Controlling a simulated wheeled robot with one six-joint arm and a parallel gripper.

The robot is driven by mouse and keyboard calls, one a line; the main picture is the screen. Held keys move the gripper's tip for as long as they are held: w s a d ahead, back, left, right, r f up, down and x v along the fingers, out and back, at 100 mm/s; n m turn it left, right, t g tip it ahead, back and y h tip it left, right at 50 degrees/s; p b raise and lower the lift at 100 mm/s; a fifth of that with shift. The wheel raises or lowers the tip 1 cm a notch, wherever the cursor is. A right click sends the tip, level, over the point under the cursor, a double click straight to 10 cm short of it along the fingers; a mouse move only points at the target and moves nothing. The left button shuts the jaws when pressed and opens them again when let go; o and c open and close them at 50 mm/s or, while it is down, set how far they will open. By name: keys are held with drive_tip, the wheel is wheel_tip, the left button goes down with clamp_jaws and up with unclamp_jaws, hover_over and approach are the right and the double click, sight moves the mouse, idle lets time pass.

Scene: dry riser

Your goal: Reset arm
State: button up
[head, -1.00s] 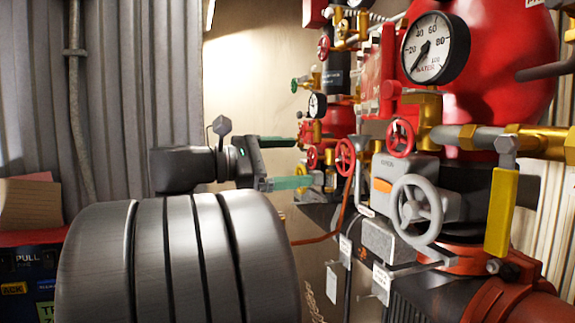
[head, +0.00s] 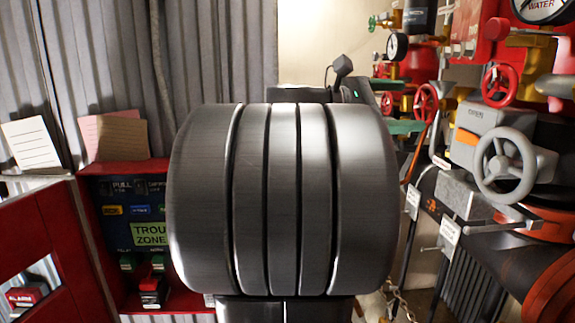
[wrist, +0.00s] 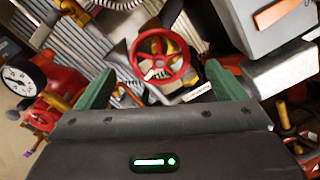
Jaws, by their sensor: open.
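My gripper (wrist: 155,90) is open in the wrist view, with its two green fingers set wide apart and nothing between them. Beyond the fingers is a red handwheel (wrist: 161,57), apart from them as far as I can tell. In the head view my own grey arm link fills the middle and hides most of the gripper. Only a green finger (head: 402,127) and part of the gripper's body show behind it, to the left of the red valve equipment.
At right stand red pipework, a large grey handwheel (head: 506,166), a red handwheel (head: 501,84) and a gauge (head: 543,8). At left are an open red panel box (head: 178,297) and paper cards (head: 31,143). A corrugated wall (head: 220,60) stands behind.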

drive_tip(key=shift+w+d+p, duration=0.15)
drive_tip(key=shift+d+p, duration=0.3)
drive_tip(key=shift+d, duration=1.3)
drive_tip(key=shift+w+d+p, duration=0.1)
drive_tip(key=shift+d+p, duration=0.3)
drive_tip(key=shift+d, duration=1.35)
drive_tip(key=shift+a, duration=0.15)
drive_tip(key=b, duration=0.3)
approach(422, 105)
drive_tip(key=d+p, duration=0.1)
drive_tip(key=d, duration=0.3)
drive_tip(key=d+p, duration=0.1)
drive_tip(key=d, duration=0.3)
drive_tip(key=w+d+p, duration=0.1)
drive_tip(key=d, duration=0.3)
drive_tip(key=shift+d, duration=0.35)
drive_tip(key=m, duration=0.1)
drive_tip(key=m+b, duration=0.1)
drive_tip(key=m, duration=0.1)
drive_tip(key=shift+a+f, duration=0.15)
drive_tip(key=shift+a, duration=0.05)
drive_tip(key=m+b, duration=0.3)
drive_tip(key=m, duration=0.2)
drive_tip(key=shift+b, duration=0.4)
drive_tip(key=m+b, duration=0.2)
drive_tip(key=m, duration=0.2)
drive_tip(key=shift+m+b, duration=0.35)
drive_tip(key=shift+m, duration=0.05)
drive_tip(key=m+b, duration=0.1)
drive_tip(key=m, duration=0.3)
